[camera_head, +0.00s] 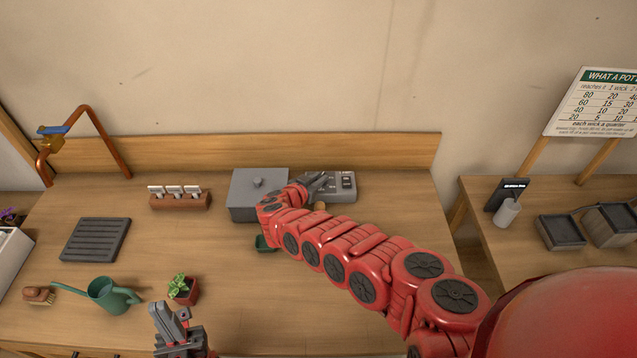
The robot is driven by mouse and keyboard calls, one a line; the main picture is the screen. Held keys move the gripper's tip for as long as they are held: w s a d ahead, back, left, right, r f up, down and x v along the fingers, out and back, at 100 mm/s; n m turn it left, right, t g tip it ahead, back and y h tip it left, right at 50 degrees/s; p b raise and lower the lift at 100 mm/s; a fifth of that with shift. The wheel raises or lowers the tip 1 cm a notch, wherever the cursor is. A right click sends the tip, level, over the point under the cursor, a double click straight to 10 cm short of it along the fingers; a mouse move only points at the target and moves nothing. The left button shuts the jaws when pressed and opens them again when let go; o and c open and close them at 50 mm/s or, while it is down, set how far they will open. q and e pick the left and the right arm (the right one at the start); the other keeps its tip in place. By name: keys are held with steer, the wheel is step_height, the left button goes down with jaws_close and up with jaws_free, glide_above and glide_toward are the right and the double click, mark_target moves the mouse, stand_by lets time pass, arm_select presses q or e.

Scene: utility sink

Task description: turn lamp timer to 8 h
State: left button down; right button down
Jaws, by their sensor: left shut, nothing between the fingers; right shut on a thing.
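A grey control unit (343,194), which looks like the lamp timer, lies at the back of the bench with dark switches on its right part. My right gripper (318,182) reaches over its left part. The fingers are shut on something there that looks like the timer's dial. The fingers hide the dial, so its setting and marks cannot be read. My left gripper (171,322) is shut and empty at the front of the bench, near the small potted plant (183,289) and far from the timer.
A grey lidded box (258,183) stands just left of the timer, close to my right wrist. A green pot (265,243) sits under my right forearm. A watering can (108,295), slatted tray (95,239) and label holder (180,200) stand left. The right front bench is mostly covered by my arm.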

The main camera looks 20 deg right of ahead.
stand_by(0.3)
steer(key=c, duration=0.8)
jaws_free()
steer(key=shift+s+a+r, duration=0.2)
steer(key=shift+s+a, duration=0.1)
steer(key=shift+a, duration=0.1)
steer(key=p+v, duration=0.6)
steer(key=v, duration=1)
steer(key=shift+s+a, duration=0.1)
